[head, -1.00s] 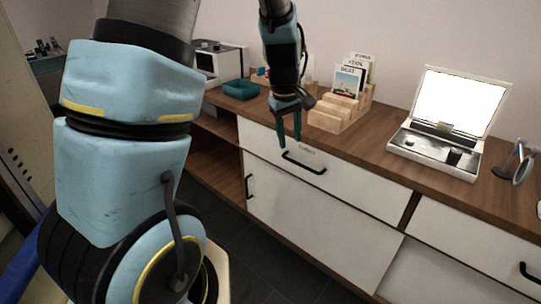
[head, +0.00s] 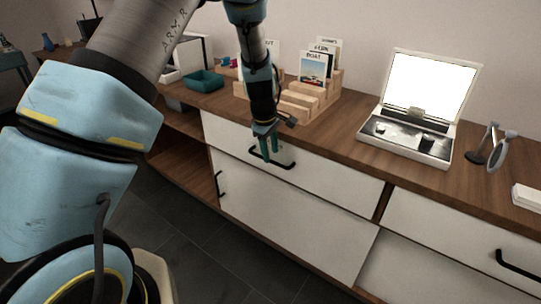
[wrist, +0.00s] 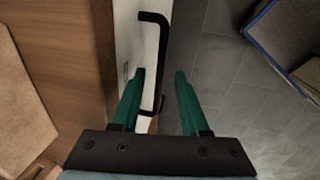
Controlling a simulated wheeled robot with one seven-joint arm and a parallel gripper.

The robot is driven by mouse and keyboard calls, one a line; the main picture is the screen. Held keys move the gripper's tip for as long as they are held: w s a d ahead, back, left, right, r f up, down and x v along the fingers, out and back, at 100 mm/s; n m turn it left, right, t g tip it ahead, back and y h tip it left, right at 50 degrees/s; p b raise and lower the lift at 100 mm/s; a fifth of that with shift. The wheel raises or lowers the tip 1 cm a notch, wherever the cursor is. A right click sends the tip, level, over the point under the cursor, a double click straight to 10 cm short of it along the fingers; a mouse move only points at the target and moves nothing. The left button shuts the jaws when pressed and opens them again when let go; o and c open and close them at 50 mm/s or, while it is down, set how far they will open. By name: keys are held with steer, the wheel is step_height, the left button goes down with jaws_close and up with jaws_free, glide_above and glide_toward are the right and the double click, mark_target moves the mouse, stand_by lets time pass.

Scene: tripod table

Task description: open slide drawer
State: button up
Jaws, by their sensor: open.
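The white-fronted drawer (head: 335,182) is under the wooden counter and looks closed. It has a black bar handle (head: 287,164). My gripper (head: 269,157) is in front of the handle's left part, open, with teal fingers pointing down. In the wrist view my gripper (wrist: 160,76) has its fingers apart, and the black handle (wrist: 164,42) runs between and beyond the fingertips. The drawer front (wrist: 151,50) shows as a pale strip to the left of the handle. I cannot tell whether either finger touches the handle.
The counter (head: 345,146) carries a wooden card rack (head: 312,97), an open laptop-like case (head: 405,140), a teal tray (head: 203,82) and a round mirror (head: 497,153). A white lower panel (head: 290,225) with a side handle is below the drawer. The dark tiled floor (head: 215,255) in front is clear.

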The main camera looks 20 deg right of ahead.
steer(key=shift+x, duration=1.15)
jaws_close()
stand_by(0.6)
